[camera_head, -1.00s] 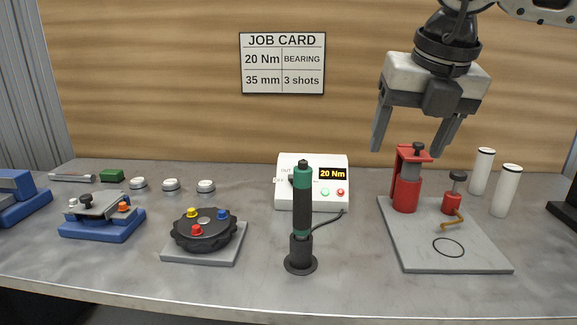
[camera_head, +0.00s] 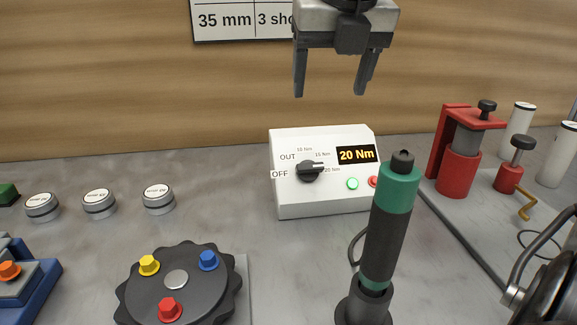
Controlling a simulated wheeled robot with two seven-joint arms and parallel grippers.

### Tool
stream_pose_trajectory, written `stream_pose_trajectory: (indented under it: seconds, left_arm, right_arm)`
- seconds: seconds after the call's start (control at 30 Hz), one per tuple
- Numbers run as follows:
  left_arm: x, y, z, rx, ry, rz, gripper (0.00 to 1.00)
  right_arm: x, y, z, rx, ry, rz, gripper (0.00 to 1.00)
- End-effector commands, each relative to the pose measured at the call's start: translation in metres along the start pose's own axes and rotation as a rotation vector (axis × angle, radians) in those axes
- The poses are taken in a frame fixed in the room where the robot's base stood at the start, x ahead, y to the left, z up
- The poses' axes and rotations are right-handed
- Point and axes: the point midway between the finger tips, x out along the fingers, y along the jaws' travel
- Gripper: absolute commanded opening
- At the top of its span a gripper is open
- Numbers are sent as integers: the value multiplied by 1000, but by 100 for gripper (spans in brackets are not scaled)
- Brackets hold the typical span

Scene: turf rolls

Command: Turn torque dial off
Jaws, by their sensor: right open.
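The torque dial (camera_head: 309,172) is a black knob on the front of a white control box (camera_head: 322,201). Its pointer is turned to the right, near the 20 Nm mark; OFF is printed on its left. The box's display (camera_head: 357,155) reads 20 Nm in yellow. My right gripper (camera_head: 330,90) is open and empty, fingers pointing down, in the air above and apart from the box. My left gripper is not in view.
A green and black screwdriver (camera_head: 384,238) stands upright in a holder in front of the box's right side. A black disc with coloured knobs (camera_head: 178,284) lies front left. Several silver pucks (camera_head: 98,203) sit at left. A red press (camera_head: 459,160) stands right.

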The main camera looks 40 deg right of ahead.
Motion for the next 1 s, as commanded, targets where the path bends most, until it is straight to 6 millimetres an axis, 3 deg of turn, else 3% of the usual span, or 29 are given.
stream_pose_trajectory:
  seconds: [0.03,0.37,0.8,1.0]
  left_arm:
    - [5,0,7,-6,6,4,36]
    - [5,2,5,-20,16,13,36]
    - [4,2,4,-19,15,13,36]
    - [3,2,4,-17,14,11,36]
  right_arm:
    - [12,0,-5,0,0,0,69]
    - [40,0,-8,0,5,0,69]
    - [134,0,-8,0,7,-1,69]
    - [163,0,-7,1,4,0,69]
